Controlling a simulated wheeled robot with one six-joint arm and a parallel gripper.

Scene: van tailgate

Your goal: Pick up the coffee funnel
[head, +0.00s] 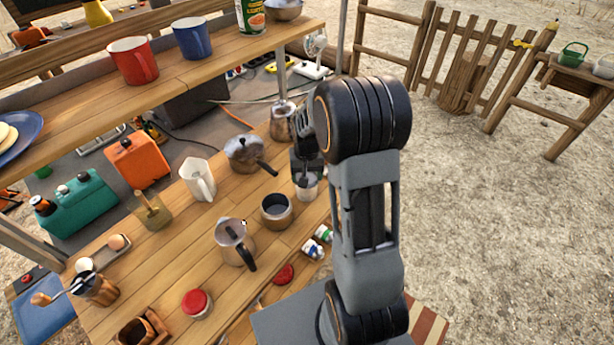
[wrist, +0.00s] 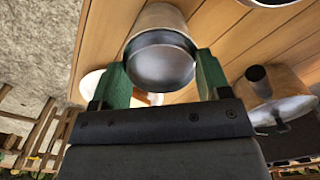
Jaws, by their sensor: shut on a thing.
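My gripper (head: 306,174) points down over the right edge of the wooden tailgate table. In the wrist view its green fingers (wrist: 160,78) are closed on either side of a round, shiny metal piece that I take as the coffee funnel (wrist: 163,64). Its cup-like face is towards the camera. In the head view the funnel shows as a small silver cylinder (head: 307,191) below the fingers, partly hidden by them. I cannot tell whether it touches the table.
A metal cup (head: 277,211) and a steel jug (head: 235,243) stand left of the gripper. A lidded pot (head: 245,153) and a metal pot (head: 283,122) stand behind. A shelf with a red mug (head: 133,61) and a blue mug (head: 192,38) overhangs the back.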

